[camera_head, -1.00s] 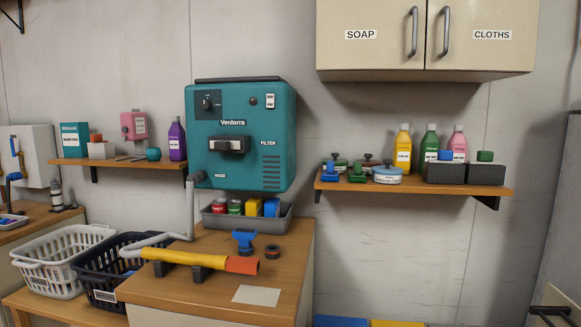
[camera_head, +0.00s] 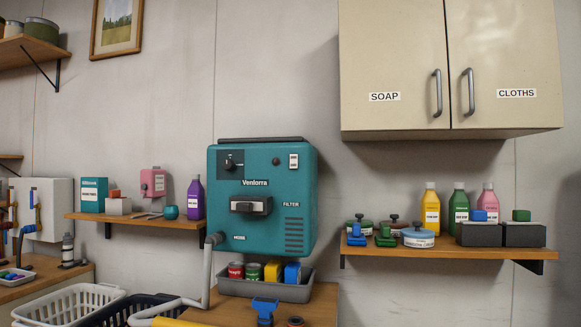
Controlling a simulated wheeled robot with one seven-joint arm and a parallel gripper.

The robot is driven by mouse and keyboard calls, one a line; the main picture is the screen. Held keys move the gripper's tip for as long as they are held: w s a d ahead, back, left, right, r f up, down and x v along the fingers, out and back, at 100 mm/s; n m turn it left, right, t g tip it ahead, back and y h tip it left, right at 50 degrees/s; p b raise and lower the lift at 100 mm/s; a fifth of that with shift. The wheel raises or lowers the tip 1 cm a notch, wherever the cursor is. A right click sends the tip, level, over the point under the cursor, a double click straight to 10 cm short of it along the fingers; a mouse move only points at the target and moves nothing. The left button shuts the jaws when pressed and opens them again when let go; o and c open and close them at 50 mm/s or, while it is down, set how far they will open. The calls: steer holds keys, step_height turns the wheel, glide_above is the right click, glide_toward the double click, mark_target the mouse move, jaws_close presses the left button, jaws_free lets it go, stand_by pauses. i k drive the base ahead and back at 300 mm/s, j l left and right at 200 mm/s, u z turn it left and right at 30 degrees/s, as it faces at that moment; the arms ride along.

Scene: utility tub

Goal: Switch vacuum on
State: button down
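The vacuum (camera_head: 262,197) is a teal wall-mounted box labelled Venlorra, in the middle of the head view. A black rotary knob (camera_head: 229,163) sits at its upper left on a dark plate. A small white rocker switch (camera_head: 294,161) is at its upper right, with a small dark round spot (camera_head: 276,161) to the left of it. A dark handle or latch (camera_head: 250,206) is at the centre of its front. A grey hose (camera_head: 207,268) runs down from its lower left side. The switch positions are too small to read. My gripper is not in view.
Below the vacuum, a grey tray (camera_head: 262,290) holds cans and boxes on a wooden counter (camera_head: 318,307). Shelves with bottles stand left (camera_head: 135,219) and right (camera_head: 440,248). A cream cabinet (camera_head: 450,65) hangs at upper right. Baskets (camera_head: 65,300) stand at lower left.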

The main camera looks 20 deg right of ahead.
mark_target(293, 158)
steer(key=i+j+z, duration=0.1)
steer(key=i+j, duration=0.15)
steer(key=j, duration=0.15)
steer(key=i+j+z, duration=0.15)
steer(key=j, duration=0.3)
steer(key=i+j+z, duration=0.1)
steer(key=i+j, duration=0.15)
steer(key=j, duration=0.2)
steer(key=i+j+z, duration=0.15)
steer(key=j, duration=0.3)
steer(key=i+j+z, duration=0.1)
steer(key=j, duration=0.4)
steer(key=i+j+z, duration=0.15)
steer(key=j, duration=0.35)
steer(key=i+j+z, duration=0.1)
steer(key=j, duration=0.4)
steer(key=i+j+z, duration=0.15)
steer(key=j, duration=0.4)
